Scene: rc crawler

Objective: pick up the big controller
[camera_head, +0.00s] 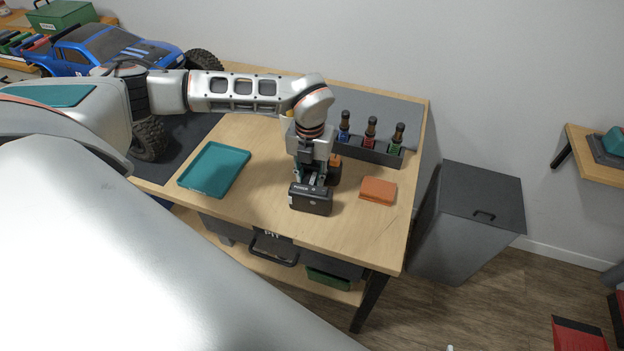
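A black box-shaped unit (311,203) with small pale lettering on its top edge is at the front middle of the wooden table; it may be the big controller. My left gripper (310,180) points down right at its back edge, with its fingers apart. The fingertips are partly hidden behind the black unit, so I cannot tell whether they grip it. I also cannot tell whether the unit rests on the table or is raised. A small dark and orange part (334,170) is just behind the gripper. My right gripper is not in view.
A teal tray (215,169) lies left of the gripper, and an orange block (378,191) lies right. A dark rack (372,150) with three bottles stands behind. A blue truck (105,45) is at back left. A grey bin (468,220) stands right of the table (370,235).

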